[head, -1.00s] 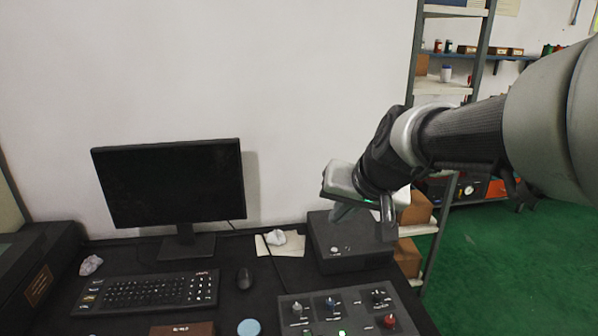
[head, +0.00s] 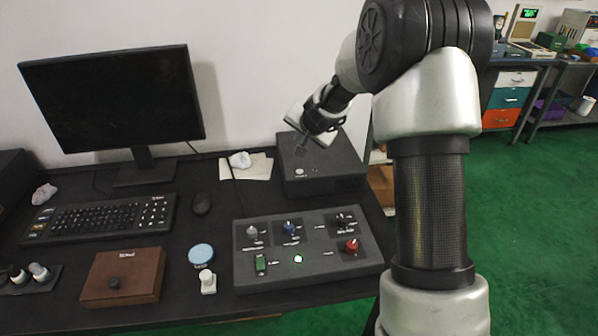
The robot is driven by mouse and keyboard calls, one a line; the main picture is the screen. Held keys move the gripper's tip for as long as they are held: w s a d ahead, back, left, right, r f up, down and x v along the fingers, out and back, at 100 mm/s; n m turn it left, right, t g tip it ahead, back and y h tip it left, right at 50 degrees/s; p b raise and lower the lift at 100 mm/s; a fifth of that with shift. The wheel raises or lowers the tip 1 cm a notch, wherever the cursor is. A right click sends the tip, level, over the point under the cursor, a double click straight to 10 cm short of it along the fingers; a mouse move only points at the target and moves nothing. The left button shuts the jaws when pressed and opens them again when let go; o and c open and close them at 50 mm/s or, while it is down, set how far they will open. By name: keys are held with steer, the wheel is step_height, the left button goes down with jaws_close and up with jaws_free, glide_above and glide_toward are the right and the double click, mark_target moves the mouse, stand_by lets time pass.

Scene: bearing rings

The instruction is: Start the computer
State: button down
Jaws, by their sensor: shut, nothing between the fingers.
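The black monitor (head: 115,98) stands at the back left with a dark screen. A dark box-shaped unit (head: 335,180), which looks like the computer, sits at the back right of the desk. Small pale marks or buttons show on its front. My gripper (head: 302,150) is shut and empty, pointing down at the unit's top left part; I cannot tell whether it touches. The keyboard (head: 100,217) and mouse (head: 201,204) lie in front of the monitor.
A control panel (head: 345,262) with several knobs, a green switch (head: 261,265) and a lit indicator (head: 298,259) lies in front of the unit. A brown box (head: 123,276), a blue disc (head: 201,254) and pale papers (head: 258,168) with a white lump (head: 240,159) are nearby.

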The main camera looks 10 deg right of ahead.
mark_target(300, 172)
steer(key=shift+w+d+f, duration=0.1)
steer(key=shift+w+f, duration=0.1)
steer(key=shift+f, duration=0.1)
steer(key=shift+f, duration=0.1)
step_height(300, 172, down, 9)
steer(key=b, duration=0.8)
steer(key=shift+r, duration=0.2)
steer(key=shift+f+b, duration=0.15)
steer(key=shift+b, duration=0.15)
stand_by(1.3)
steer(key=shift+f+b, duration=0.25)
steer(key=shift+b, duration=0.1)
steer(key=shift+f+b, duration=0.4)
stand_by(0.5)
steer(key=shift+r, duration=0.1)
steer(key=shift+r+p, duration=0.65)
steer(key=shift+r, duration=0.05)
